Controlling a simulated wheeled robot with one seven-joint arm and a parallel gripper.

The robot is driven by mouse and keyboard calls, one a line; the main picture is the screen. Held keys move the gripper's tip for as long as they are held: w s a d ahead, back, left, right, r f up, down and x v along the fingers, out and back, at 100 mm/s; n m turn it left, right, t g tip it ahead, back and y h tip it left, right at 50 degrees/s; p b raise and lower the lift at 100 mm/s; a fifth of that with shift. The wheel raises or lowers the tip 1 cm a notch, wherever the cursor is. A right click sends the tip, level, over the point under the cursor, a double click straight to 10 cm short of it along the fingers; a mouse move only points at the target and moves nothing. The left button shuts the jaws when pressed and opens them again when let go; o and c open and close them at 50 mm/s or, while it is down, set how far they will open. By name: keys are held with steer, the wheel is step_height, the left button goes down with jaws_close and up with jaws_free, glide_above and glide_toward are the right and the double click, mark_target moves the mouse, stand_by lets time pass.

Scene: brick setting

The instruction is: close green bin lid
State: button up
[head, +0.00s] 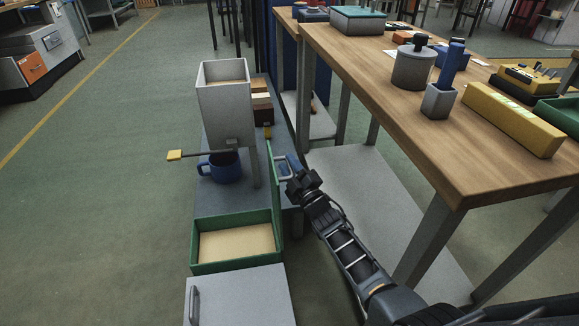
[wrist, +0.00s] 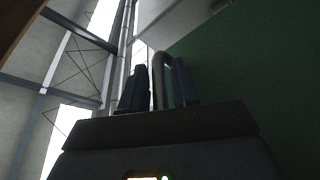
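The green bin (head: 235,264) stands on a low grey bench, with a tan inside. Its green lid (head: 273,190) stands upright at the bin's right side, nearly edge-on in the head view. The lid's green face also fills the right of the wrist view (wrist: 250,70). A grey loop handle (head: 281,160) sticks out from the lid's right face. My gripper (head: 287,168) is at this handle, right of the lid. In the wrist view the handle's bar (wrist: 158,80) runs between my two fingers, a narrow gap apart. Whether they clamp it is unclear.
A grey hopper (head: 225,105) with a yellow-tipped lever (head: 175,155) and a blue mug (head: 222,168) stand behind the bin. A grey box with a handle (head: 240,298) is in front. A wooden workbench (head: 400,120) bounds the right. Floor at left is clear.

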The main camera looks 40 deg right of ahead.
jaws_close()
steer(key=shift+a, duration=0.1)
stand_by(0.3)
